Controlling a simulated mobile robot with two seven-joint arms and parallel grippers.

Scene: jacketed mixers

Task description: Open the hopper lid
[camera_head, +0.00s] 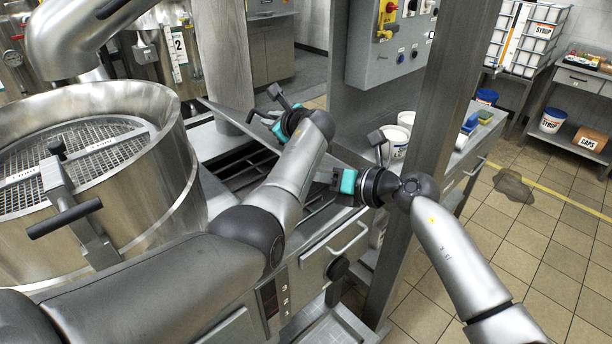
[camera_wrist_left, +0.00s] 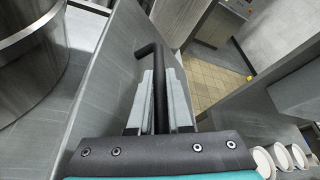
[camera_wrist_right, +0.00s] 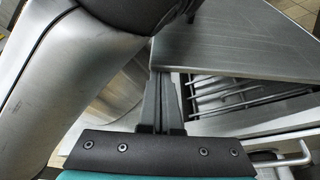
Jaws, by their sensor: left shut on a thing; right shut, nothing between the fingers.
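The hopper lid is a flat grey metal plate (camera_head: 232,120), tilted up over a rectangular opening. It also shows in the left wrist view (camera_wrist_left: 112,75) and, from its edge, in the right wrist view (camera_wrist_right: 235,45). My left gripper (camera_head: 254,116) is shut on the black lid handle (camera_wrist_left: 158,90), which runs up between its fingers. In the head view the handle is mostly hidden by the gripper. Under the lid, the hopper opening (camera_wrist_right: 240,95) shows a dark inside with metal bars. My right gripper (camera_head: 318,178) is shut and empty, close to the opening's near right side.
A steel mixer drum (camera_head: 165,150) with a mesh cover stands left of the hopper. A square steel post (camera_head: 425,150) rises close to my right gripper. White tubs (camera_head: 397,145) stand on the counter behind it. A control box (camera_head: 392,45) is above the hopper's far side.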

